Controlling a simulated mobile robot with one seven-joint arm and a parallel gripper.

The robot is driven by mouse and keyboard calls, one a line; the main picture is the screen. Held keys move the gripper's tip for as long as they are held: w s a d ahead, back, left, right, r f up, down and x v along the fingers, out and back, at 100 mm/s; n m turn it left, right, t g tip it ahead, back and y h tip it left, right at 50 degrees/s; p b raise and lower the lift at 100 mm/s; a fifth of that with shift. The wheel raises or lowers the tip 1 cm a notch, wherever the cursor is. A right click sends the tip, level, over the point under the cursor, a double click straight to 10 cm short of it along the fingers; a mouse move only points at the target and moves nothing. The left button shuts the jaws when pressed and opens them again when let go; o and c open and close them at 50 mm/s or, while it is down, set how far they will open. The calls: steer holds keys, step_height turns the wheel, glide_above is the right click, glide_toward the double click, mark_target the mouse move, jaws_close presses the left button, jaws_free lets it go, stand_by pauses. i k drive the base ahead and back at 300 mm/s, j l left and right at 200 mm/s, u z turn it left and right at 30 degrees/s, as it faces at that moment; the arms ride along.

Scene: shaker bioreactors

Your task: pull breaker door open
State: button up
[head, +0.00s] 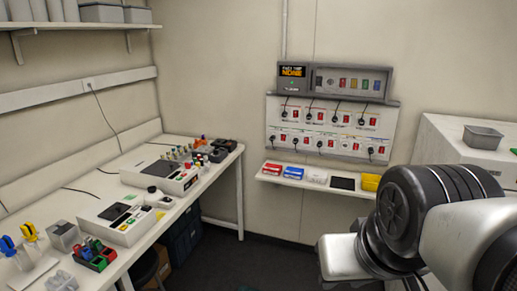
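A grey breaker panel (316,92) is mounted on the back wall, right of the middle in the head view. Its left part has a small display (292,71) with orange text. Its right part is a framed window (322,72) with a row of small coloured breakers behind or inside it. A door leaf standing out from the panel cannot be made out; the door seems closed, but it is too small to be sure. My arm fills the lower right, well in front of the panel and apart from it. My gripper's fingers do not show.
Below the panel is an outlet board (318,128) with several plugs and red switches. A narrow shelf (287,181) under it holds small coloured trays. A long bench (150,245) with devices runs along the left. A white cabinet (440,143) stands right. Dark floor lies between.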

mark_target(312, 70)
steer(key=i, duration=1.65)
